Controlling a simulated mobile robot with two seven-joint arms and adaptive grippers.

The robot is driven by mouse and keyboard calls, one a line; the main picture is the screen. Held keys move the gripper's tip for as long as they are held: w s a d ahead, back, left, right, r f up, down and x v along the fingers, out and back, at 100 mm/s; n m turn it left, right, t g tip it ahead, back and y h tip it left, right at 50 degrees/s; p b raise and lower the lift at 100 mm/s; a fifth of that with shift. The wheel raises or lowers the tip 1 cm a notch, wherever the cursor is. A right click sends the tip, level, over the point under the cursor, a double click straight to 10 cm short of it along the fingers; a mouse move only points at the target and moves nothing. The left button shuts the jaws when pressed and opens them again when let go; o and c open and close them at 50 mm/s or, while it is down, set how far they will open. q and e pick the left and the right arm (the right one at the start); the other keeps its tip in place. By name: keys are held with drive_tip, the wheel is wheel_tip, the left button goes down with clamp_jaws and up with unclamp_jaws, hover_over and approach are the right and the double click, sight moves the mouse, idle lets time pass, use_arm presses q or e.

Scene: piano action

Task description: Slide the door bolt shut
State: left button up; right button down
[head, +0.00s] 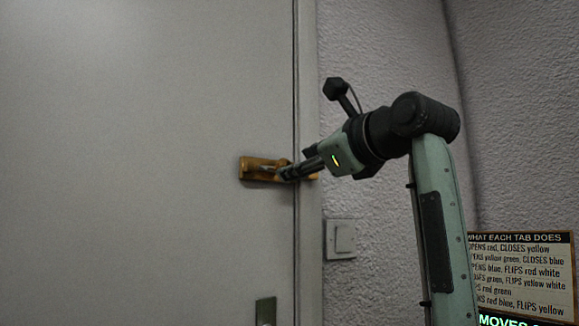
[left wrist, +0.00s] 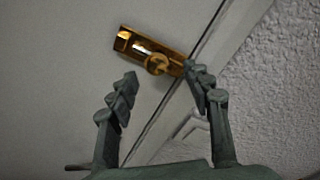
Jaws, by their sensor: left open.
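The brass door bolt (head: 255,164) is fixed to the pale door near its right edge. It also shows in the left wrist view (left wrist: 128,42), with a round knob (left wrist: 157,64) near its right end. My left gripper (head: 285,172) reaches it from the right, with its fingertips in front of the bolt's right end and hiding part of it. In the left wrist view my left gripper (left wrist: 161,77) is open, the knob showing ahead between its fingertips. I cannot tell whether a finger touches the knob. My right gripper is not in view.
The door (head: 150,90) meets its frame (head: 308,240) at a dark vertical gap just right of the bolt. A light switch (head: 341,239) is on the rough wall. A printed sign (head: 522,275) stands at lower right.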

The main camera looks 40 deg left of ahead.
use_arm(q)
drive_tip(key=v, duration=0.6)
drive_tip(key=shift+d, duration=0.4)
drive_tip(key=shift+s, duration=0.15)
